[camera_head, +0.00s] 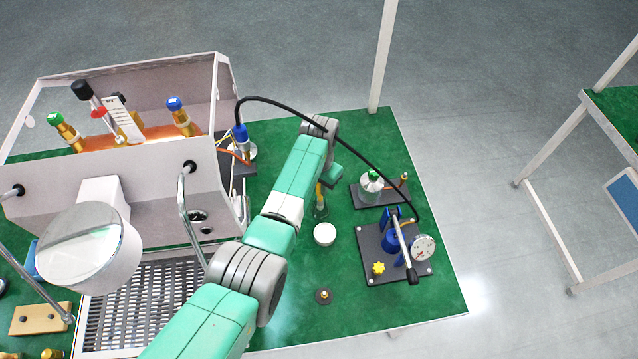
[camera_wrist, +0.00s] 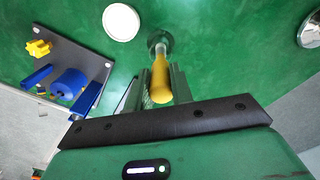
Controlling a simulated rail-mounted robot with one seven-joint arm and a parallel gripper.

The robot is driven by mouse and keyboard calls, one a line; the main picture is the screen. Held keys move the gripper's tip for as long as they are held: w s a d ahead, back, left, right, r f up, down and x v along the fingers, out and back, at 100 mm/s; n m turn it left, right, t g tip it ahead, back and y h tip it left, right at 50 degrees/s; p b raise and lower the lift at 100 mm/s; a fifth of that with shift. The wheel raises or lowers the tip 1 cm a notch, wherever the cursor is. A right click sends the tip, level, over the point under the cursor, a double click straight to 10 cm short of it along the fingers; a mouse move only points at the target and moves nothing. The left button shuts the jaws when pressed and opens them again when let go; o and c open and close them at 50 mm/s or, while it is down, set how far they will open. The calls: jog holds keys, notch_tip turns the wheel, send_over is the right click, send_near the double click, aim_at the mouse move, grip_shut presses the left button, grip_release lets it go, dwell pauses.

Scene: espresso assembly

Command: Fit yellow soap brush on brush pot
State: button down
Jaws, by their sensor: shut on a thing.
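The yellow soap brush (camera_wrist: 160,82) is between the two fingers of my gripper (camera_wrist: 161,88) in the wrist view, and they are shut on it. Its yellow handle points back toward the wrist and its pale shaft runs away toward the table. A dark, glassy round pot (camera_wrist: 160,40) is at the shaft's far end; I cannot tell whether the brush is seated in it. In the head view a bit of the yellow brush (camera_head: 319,193) shows below my gripper, just above the greenish pot (camera_head: 321,211). My arm hides most of the gripper there.
A white round piece (camera_head: 325,234) lies close to the pot. To the right is a dark plate (camera_head: 370,268) with blue parts, a lever, a gauge and a yellow knob. A black hose (camera_head: 290,108) arches over my arm. The espresso machine (camera_head: 120,215) stands left.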

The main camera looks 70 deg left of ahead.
jog(key=shift+f+b, duration=0.35)
jog(key=shift+f, duration=0.15)
dwell(0.5)
dwell(0.7)
jog(key=c, duration=1.1)
grip_release()
jog(key=shift+c, duration=0.2)
jog(key=shift+r, duration=0.1)
notch_tip(320, 180, up, 6)
jog(key=p, duration=0.5)
jog(key=shift+p, duration=0.4)
notch_tip(320, 180, up, 8)
jog(key=p, duration=0.1)
jog(key=shift+f, duration=0.2)
